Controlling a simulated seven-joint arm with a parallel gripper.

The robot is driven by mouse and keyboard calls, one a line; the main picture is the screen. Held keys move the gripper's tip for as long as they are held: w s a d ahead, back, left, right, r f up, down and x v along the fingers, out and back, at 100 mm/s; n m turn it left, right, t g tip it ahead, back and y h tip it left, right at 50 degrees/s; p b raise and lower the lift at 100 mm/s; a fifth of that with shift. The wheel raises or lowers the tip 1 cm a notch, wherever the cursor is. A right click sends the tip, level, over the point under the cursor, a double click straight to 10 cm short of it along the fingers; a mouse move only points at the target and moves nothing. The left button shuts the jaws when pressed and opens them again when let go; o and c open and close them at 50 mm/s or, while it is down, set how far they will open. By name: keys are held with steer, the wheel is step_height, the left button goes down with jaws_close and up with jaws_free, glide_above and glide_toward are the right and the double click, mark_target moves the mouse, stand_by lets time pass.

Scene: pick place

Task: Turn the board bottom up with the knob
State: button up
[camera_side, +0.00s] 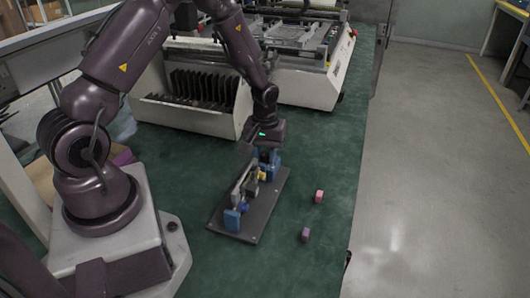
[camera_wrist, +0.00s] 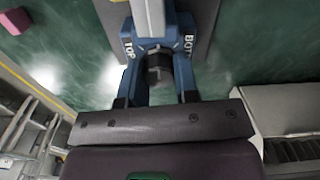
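The fixture's dark base plate (camera_side: 262,215) lies on the green table. A grey board (camera_side: 241,190) stands edge-on above it, between a blue support (camera_side: 232,220) at the near end and blue parts at the far end. My gripper (camera_side: 268,155) points down at that far end. In the wrist view, a blue bracket (camera_wrist: 158,43) carries "TOP" on the left and "BOTT", partly cut off, on the right. A dark round knob (camera_wrist: 159,63) lies between the two blue legs below my gripper. Whether the fingers touch it is unclear. A pale strip, perhaps the board, shows above.
A pink cube (camera_side: 319,196) and a purple cube (camera_side: 305,234) lie right of the fixture, near the table's right edge. A white slotted bin (camera_side: 195,118) and a machine (camera_side: 305,75) stand behind. The table between fixture and cubes is clear.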

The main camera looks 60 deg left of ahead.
steer(key=shift+m, duration=0.4)
steer(key=m, duration=0.3)
steer(key=shift+m, duration=2.5)
steer(key=shift+r, duration=0.1)
steer(key=o, duration=0.9)
steer(key=shift+d, duration=0.15)
